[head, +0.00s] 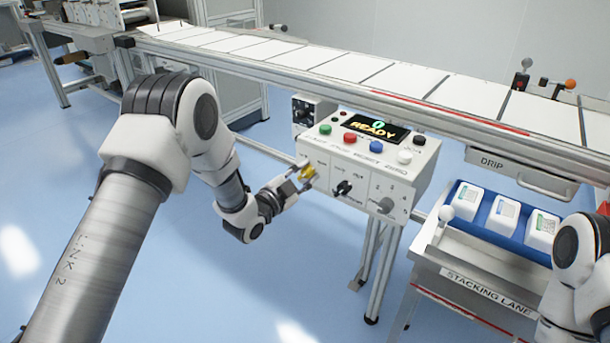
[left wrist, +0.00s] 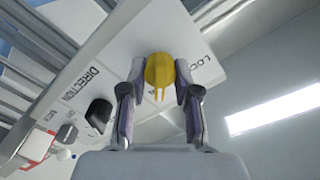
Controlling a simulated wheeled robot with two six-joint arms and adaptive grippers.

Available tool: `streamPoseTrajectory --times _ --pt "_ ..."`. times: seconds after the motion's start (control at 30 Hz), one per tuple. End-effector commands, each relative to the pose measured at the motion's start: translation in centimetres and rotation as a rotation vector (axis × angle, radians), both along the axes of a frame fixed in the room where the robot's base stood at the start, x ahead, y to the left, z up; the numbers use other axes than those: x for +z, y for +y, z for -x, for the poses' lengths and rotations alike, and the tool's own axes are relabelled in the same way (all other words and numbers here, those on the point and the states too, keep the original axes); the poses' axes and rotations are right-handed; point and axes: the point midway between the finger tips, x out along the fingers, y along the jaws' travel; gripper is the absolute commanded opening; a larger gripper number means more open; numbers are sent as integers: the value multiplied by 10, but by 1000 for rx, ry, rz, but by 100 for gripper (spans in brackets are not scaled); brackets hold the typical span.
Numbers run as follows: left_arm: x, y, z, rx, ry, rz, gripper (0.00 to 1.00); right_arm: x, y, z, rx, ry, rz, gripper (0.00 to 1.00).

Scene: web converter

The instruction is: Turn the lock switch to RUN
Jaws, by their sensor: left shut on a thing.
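The control box (head: 365,155) stands on a metal stand in the head view, with a display that reads READY (head: 376,129). The lock switch is a yellow knob (head: 306,173) on the left of its front face; it also shows in the left wrist view (left wrist: 160,72), with part of the word LOCK beside it. My left gripper (head: 302,176) is shut on the yellow knob, one finger on each side of it in the left wrist view (left wrist: 159,92). The knob's pointer and most of the lock labels are hidden or too small to read. My right gripper is not in view.
A black direction knob (head: 343,188) sits right of the lock switch, and it shows in the left wrist view (left wrist: 98,115). Coloured buttons line the box top. A conveyor (head: 330,72) runs behind. The stacking lane cart (head: 480,270) stands at the right.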

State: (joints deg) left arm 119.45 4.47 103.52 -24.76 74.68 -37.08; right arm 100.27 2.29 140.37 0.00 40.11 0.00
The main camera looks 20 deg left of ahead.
Motion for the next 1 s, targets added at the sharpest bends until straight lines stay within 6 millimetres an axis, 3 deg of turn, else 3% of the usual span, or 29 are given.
streamPoseTrajectory --times 0.67,0.7,0.77,1.0 --pt "-1 0 0 -1 -24 -71 0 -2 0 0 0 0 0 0" --pt "-1 0 0 -1 -24 -71 38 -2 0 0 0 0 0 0" --pt "-1 0 0 -1 -23 -70 54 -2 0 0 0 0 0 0" --pt "0 0 0 -1 -25 -70 54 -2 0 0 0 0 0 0"
